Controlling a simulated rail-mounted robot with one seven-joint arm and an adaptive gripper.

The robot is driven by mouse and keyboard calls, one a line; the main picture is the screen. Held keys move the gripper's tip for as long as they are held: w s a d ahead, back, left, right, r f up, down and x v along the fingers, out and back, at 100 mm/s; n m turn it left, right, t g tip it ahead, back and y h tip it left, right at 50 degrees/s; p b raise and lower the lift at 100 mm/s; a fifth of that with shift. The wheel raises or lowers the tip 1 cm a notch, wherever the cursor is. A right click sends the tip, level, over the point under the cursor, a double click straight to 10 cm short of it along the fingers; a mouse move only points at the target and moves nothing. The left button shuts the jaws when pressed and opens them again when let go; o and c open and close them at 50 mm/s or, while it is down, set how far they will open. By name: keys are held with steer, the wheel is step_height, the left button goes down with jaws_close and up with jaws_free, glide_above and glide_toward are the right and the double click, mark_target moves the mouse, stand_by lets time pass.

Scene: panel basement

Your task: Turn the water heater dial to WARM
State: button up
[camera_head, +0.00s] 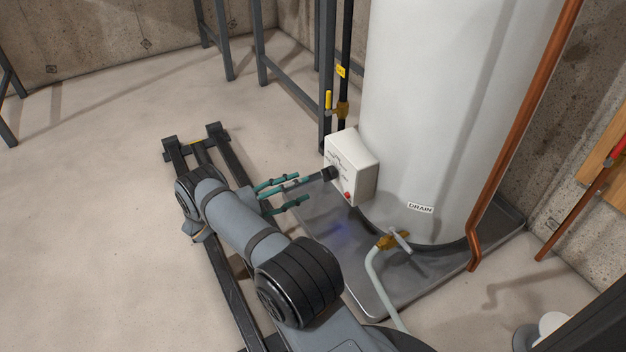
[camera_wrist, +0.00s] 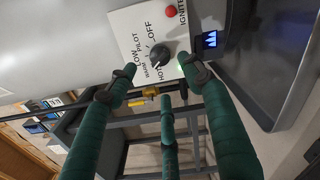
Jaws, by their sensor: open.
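The water heater's white control box (camera_head: 353,165) sits low on the tank's left side. Its black dial (camera_head: 330,173) sticks out toward my gripper. In the wrist view the dial (camera_wrist: 159,55) is on the white panel (camera_wrist: 124,21), with OFF, PILOT, LOW, WARM and HOT printed around it. I cannot tell for sure which label its pointer is at. My gripper (camera_head: 305,188) is open, in front of the box. In the wrist view its teal fingers (camera_wrist: 157,75) spread to either side of the dial, with a third finger below. They appear apart from the dial.
A red button (camera_wrist: 171,13) by IGNITE and a small lit blue display (camera_wrist: 209,40) are near the dial. The tank (camera_head: 440,110) stands on a metal tray (camera_head: 335,255). A brass drain valve (camera_head: 388,241) with a hose (camera_head: 375,280) is at its front. A yellow-handled gas valve (camera_head: 329,100) stands behind the box.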

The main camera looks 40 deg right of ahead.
mark_target(324, 177)
steer(key=shift+w+a, duration=0.2)
steer(key=shift+a, duration=1.25)
steer(key=shift+d, duration=0.1)
steer(key=d, duration=0.4)
steer(key=s+d, duration=0.1)
steer(key=d, duration=0.6)
steer(key=shift+s+d, duration=0.35)
steer(key=shift+d, duration=0.05)
